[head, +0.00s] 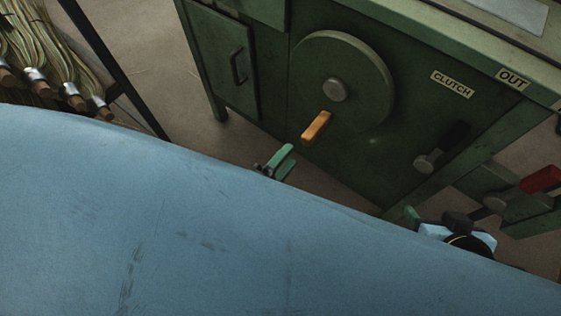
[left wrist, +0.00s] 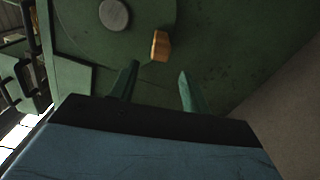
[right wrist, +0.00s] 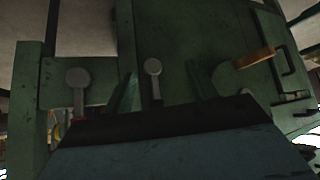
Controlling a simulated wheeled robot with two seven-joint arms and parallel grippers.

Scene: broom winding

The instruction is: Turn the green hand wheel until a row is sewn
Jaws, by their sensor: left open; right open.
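The green hand wheel (head: 350,75) is on the front of the green machine, with a grey hub and an orange handle (head: 317,127) sticking out near its lower rim. In the left wrist view the handle (left wrist: 160,46) is just beyond my left fingertips. My left gripper (head: 278,162) is open and empty, below and left of the handle, apart from it. Its green fingers (left wrist: 155,82) are spread. My right gripper (right wrist: 165,90) is open and empty. In the head view its arm (head: 455,232) shows at the lower right, its fingers partly hidden.
A lever with a dark grip (head: 440,145) is below the CLUTCH label (head: 452,84). A red-gripped lever (head: 540,180) is at the right, near my right arm. Broom bundles (head: 55,65) are on a rack at the left. My blue body covers the lower picture.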

